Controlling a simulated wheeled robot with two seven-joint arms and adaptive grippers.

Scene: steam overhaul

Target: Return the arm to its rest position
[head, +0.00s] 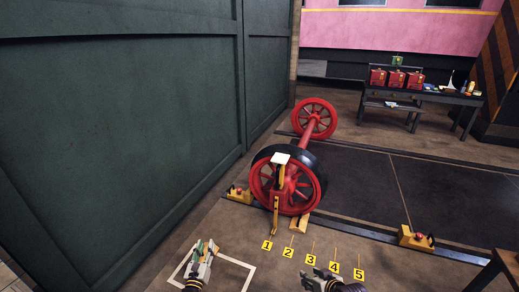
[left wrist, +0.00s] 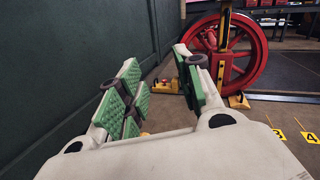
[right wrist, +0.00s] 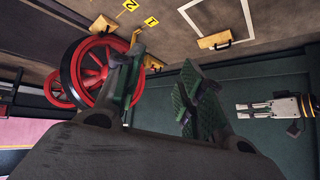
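In the head view my left gripper (head: 205,250) is low and left of centre, above a white square outline on the floor. In the left wrist view its green-padded fingers (left wrist: 162,92) are spread with nothing between them. My right gripper (head: 322,276) is at the bottom edge of the head view, near the numbered floor markers. In the right wrist view its fingers (right wrist: 158,95) are apart and the gap is empty. Both grippers are clear of the red wheelset (head: 292,183). Part of my right arm is cut off by the frame.
A yellow gauge (head: 275,216) stands against the near wheel, with a yellow wedge (head: 298,223) beside it. A green wall (head: 120,120) bounds the left. Several numbered markers (head: 312,258) line the floor. A bench stands bottom right.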

